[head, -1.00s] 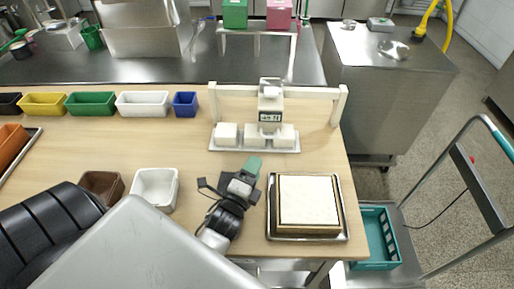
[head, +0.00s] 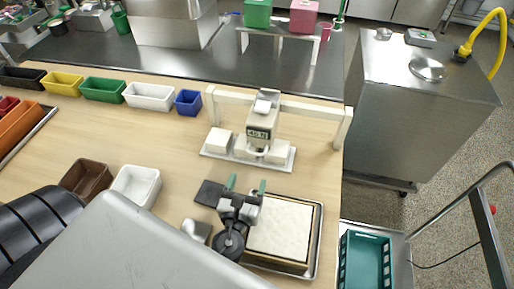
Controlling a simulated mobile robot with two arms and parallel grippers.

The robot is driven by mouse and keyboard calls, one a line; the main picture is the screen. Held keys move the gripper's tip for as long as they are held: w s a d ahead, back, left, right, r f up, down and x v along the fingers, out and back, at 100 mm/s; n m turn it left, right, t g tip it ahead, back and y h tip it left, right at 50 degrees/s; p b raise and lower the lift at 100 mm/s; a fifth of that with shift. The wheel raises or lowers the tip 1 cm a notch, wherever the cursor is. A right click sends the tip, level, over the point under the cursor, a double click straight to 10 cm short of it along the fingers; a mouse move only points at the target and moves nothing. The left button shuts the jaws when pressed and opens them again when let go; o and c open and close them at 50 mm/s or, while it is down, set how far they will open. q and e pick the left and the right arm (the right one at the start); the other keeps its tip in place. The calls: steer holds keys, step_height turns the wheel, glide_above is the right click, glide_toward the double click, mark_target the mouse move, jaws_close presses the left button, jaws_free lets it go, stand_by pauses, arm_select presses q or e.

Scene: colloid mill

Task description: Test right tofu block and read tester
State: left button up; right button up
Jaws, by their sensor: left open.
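The tester (head: 262,122), a white unit with a small dark display, hangs on a white rail frame (head: 310,108). The display digits are too small to read surely. Below it a metal tray (head: 222,156) holds white tofu blocks in a row: the left block (head: 219,140), the middle one (head: 243,149) and the right tofu block (head: 277,152). The tester's lower end is by the middle and right blocks; I cannot tell whether it touches either. My left gripper (head: 247,185) is open and empty in front of the tray, its green-tipped fingers apart and pointing at it. My right gripper is not in view.
A large white slab (head: 280,228) in a metal tray lies right of my left gripper. A white bin (head: 136,186) and brown bin (head: 86,179) stand left. Coloured bins line the back left. Bare wood (head: 150,130) lies between. A teal crate (head: 366,262) is beyond the right edge.

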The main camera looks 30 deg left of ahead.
mark_target(256, 154)
arm_select(q)
steer(key=x, duration=0.1)
steer(key=p+x, duration=0.1)
steer(key=x, duration=0.2)
steer(key=shift+a+r, duration=0.1)
steer(key=shift+r, duration=0.2)
steer(key=shift+f+p+x, duration=0.1)
steer(key=shift+p+x, duration=0.2)
steer(key=shift+x, duration=1.2)
steer(key=shift+f+p+x, duration=0.15)
steer(key=shift+p+x, duration=0.15)
steer(key=shift+x, duration=1.2)
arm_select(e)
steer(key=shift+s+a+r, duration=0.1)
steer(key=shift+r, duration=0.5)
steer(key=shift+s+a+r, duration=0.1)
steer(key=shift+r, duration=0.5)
arm_select(q)
steer(key=shift+c, duration=0.2)
